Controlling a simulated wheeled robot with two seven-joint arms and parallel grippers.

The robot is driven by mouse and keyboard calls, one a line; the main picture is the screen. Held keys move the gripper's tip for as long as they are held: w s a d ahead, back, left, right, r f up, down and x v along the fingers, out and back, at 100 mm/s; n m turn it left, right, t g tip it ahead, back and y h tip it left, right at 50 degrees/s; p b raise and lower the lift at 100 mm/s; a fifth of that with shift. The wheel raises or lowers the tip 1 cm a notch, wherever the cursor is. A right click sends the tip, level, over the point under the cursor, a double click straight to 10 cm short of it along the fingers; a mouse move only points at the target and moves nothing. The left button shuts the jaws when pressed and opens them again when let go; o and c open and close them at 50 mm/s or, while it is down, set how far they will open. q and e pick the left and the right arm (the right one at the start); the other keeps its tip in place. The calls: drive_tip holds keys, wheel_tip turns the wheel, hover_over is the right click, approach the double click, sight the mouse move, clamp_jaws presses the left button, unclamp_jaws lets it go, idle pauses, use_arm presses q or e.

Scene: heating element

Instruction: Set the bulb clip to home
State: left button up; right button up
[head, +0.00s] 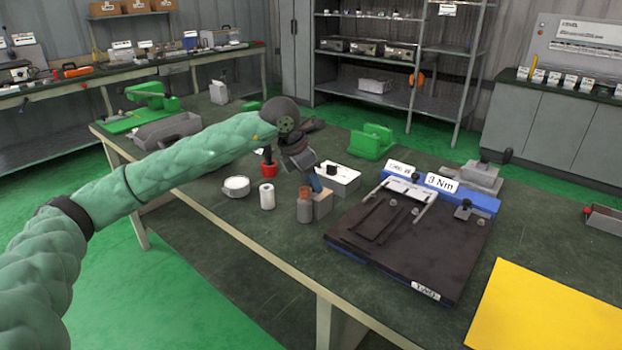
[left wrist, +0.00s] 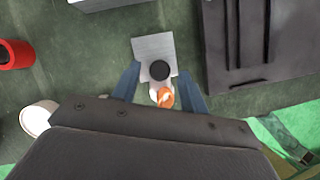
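No part is labelled as the bulb clip, and I cannot tell for sure which thing it is. A small light block (head: 323,205) stands on the table beside a grey bottle with a reddish-brown cap (head: 305,207). In the left wrist view the block (left wrist: 150,46) has a round black piece (left wrist: 160,70) at its near edge, with an orange and white piece (left wrist: 164,97) just nearer. My right gripper is out of view.
A dark board (head: 400,240) with a blue back and a "3 Nm" label lies to the right. A white box (head: 340,182) is behind the block. A white roll (head: 267,197), a white dish (head: 236,187) and a red cup (head: 269,170) stand left. A yellow sheet (head: 545,310) is front right.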

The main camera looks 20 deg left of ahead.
use_arm(q)
drive_tip(key=shift+r, duration=0.3)
drive_tip(key=v, duration=0.7)
drive_tip(key=shift+b, duration=0.45)
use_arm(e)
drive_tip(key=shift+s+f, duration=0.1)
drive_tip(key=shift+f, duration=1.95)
use_arm(q)
drive_tip(key=shift+s+a, duration=0.1)
drive_tip(key=shift+s, duration=0.05)
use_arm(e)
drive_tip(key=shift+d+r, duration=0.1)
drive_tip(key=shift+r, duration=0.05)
